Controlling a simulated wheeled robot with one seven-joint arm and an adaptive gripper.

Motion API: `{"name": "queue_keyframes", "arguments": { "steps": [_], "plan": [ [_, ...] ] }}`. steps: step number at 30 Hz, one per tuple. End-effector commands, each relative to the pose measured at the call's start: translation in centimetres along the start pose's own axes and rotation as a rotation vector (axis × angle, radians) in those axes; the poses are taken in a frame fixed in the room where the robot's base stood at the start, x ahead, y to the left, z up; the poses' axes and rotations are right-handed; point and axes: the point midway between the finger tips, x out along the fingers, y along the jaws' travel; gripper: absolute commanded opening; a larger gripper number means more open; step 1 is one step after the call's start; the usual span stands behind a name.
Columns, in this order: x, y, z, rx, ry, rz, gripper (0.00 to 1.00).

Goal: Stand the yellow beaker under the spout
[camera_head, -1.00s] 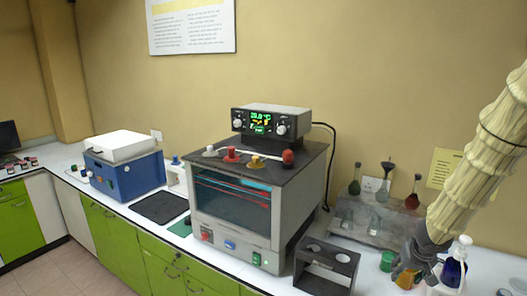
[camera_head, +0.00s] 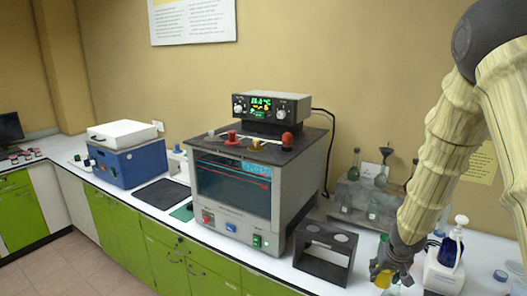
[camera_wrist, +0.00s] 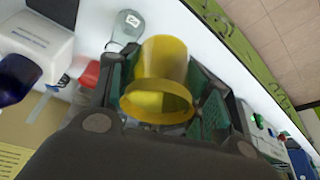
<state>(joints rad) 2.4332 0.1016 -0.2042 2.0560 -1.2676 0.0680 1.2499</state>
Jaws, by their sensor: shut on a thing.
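The yellow beaker (camera_wrist: 160,62) is between the fingers of my gripper in the wrist view, its open rim facing the camera. My gripper (camera_head: 388,270) is shut on it. In the head view the yellow beaker (camera_head: 382,279) shows only in part, at the lower right, held at my gripper's fingers. It is to the right of the black rack. The fingers hide part of the beaker's sides in the wrist view. I cannot clearly pick out a spout in either view.
The black two-hole rack (camera_head: 322,268) stands left of my gripper. A grey rack (camera_head: 350,207) with flasks is behind, and a white device (camera_head: 444,272) is right. The oven (camera_head: 235,190) stands further left. Bare counter (camera_head: 490,262) shows at the right.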

Motion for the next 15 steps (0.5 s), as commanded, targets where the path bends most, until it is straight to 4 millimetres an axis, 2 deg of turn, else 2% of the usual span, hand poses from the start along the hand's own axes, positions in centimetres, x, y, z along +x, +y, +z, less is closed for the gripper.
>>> {"name": "queue_keyframes", "arguments": {
  "steps": [1,3,15],
  "plan": [
    [1.6,-1.3,0.6,-0.014,-0.002,-0.003,0.26],
    [3.1,-3.0,1.1,-0.029,-0.003,-0.009,0.26],
    [11.2,-13.6,5.6,-0.122,-0.004,-0.049,0.26]
  ]
}}
